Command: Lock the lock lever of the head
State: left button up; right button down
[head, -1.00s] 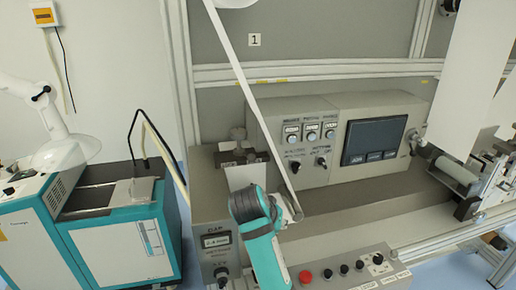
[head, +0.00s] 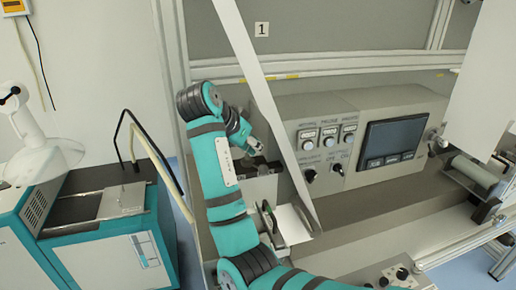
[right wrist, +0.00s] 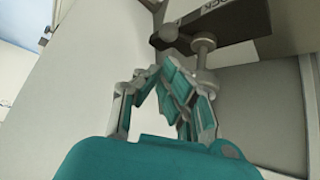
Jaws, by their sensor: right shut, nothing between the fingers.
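The head's lock lever area (head: 266,168) is a dark grey block on the machine's left end, partly hidden by my right gripper (head: 252,144). In the right wrist view, a round ball knob (right wrist: 169,33) and a post with a disc-shaped collar (right wrist: 205,46) hang under a dark block bearing partly visible lettering. My right gripper also shows there (right wrist: 170,85), with its fingers shut together and empty. The fingertips are just below the knob and beside the post; I cannot tell whether they touch. My left gripper is out of view.
A white web strip (head: 262,95) runs diagonally just right of my right gripper. The control panel with a dark screen (head: 393,140) stands to the right. A teal and white cabinet (head: 110,250) is at the left.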

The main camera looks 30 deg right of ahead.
aim_at(254, 165)
jog(key=p+x, duration=0.2)
jog(key=x, duration=0.2)
jog(key=p+x, duration=0.2)
jog(key=x, duration=0.2)
jog(key=shift+s+d+r, duration=0.15)
jog(key=shift+d+r, duration=0.05)
jog(key=shift+d, duration=0.05)
jog(key=shift+d+f, duration=0.35)
jog(key=shift+f, duration=0.35)
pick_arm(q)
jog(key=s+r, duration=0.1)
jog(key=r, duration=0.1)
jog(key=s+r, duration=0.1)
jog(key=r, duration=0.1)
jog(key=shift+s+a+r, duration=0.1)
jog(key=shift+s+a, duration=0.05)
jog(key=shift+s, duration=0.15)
pick_arm(e)
jog(key=shift+w, duration=0.25)
